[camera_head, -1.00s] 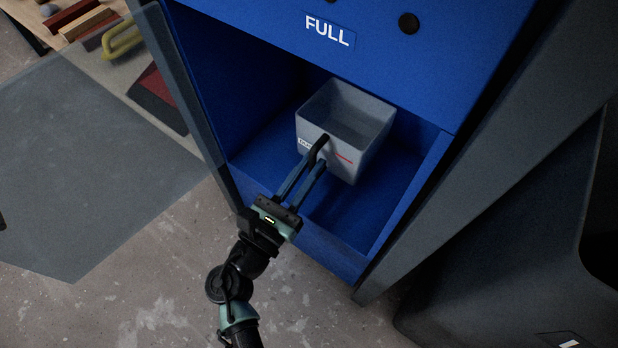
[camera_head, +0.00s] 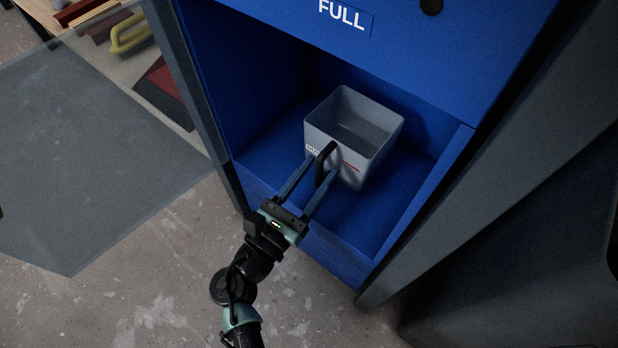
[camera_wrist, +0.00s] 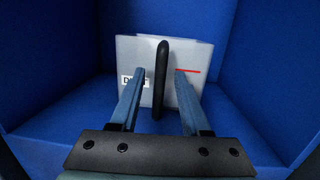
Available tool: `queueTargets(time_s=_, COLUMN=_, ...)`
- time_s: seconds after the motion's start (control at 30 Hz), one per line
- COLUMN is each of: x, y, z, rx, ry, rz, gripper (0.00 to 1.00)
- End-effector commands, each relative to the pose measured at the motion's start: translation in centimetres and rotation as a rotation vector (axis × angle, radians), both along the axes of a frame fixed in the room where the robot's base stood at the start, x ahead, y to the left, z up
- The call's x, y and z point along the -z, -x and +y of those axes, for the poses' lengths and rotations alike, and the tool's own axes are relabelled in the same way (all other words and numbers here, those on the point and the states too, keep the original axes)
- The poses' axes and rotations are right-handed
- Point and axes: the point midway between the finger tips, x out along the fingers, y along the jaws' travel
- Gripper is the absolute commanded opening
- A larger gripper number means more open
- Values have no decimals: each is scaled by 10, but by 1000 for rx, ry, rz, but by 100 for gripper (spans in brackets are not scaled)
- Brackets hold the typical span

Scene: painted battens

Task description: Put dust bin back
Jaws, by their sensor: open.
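The dust bin (camera_head: 375,146) is a grey open-topped box with a black handle (camera_head: 325,163), a white label and a red line on its front. It stands upright inside the blue compartment (camera_head: 262,158), and it looks empty inside. My gripper (camera_head: 322,172) is open at the front of the bin, with one finger on each side of the handle. In the wrist view the bin (camera_wrist: 207,48) fills the middle, and the black handle (camera_wrist: 161,80) stands between the spread fingers with gaps on both sides.
The blue cabinet has a panel marked FULL (camera_head: 342,16) above the compartment and a low front lip below. A see-through grey door panel (camera_head: 85,150) stands open at left. A table with battens and a yellow handle (camera_head: 130,33) is at upper left. A dark grey side (camera_head: 480,150) is at right.

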Motion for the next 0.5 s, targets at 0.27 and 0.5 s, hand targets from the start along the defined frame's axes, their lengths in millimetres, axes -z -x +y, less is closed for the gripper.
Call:
queueTargets(time_s=0.27, x=0, y=32, z=21, rx=-6, ry=1, rz=4, gripper=47)
queueTargets(time_s=0.5, x=6, y=75, z=47, rx=-5, ry=2, rz=4, gripper=47)
